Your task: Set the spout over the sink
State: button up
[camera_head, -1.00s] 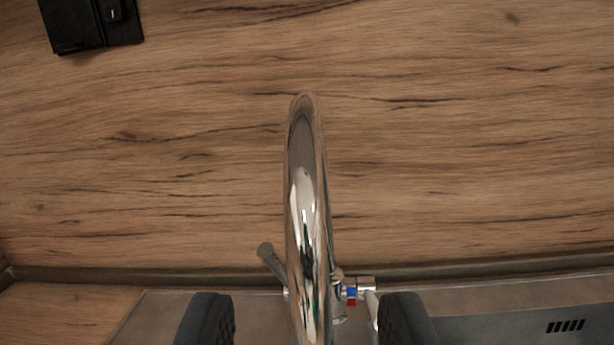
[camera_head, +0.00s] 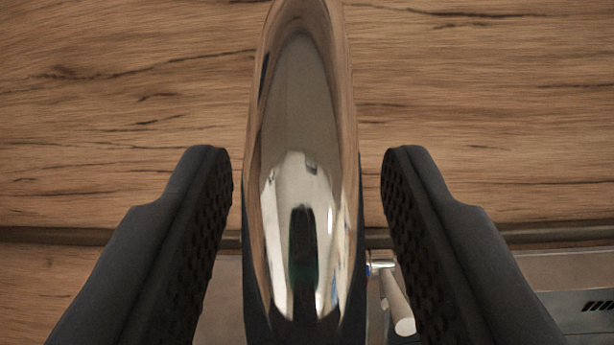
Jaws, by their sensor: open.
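The chrome spout (camera_head: 303,130) stands large in the middle of the view, its curved top toward the wood wall. My gripper (camera_head: 307,165) is open, with one dark padded finger on each side of the spout. A gap shows between each finger and the metal, wider on the right. Part of the faucet's lever (camera_head: 397,305) shows low between the spout and the right finger. The metal sink surface (camera_head: 565,290) shows at the lower right, with a dark slotted opening at the edge. The spout's base and outlet are hidden.
The oak splashback (camera_head: 480,110) fills the background behind the spout. A dark strip (camera_head: 60,236) runs along its foot. A bit of wooden worktop (camera_head: 40,285) shows at the lower left.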

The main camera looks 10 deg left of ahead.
grip_shut()
jog(key=shift+d+b, duration=0.1)
jog(key=shift+b, duration=0.25)
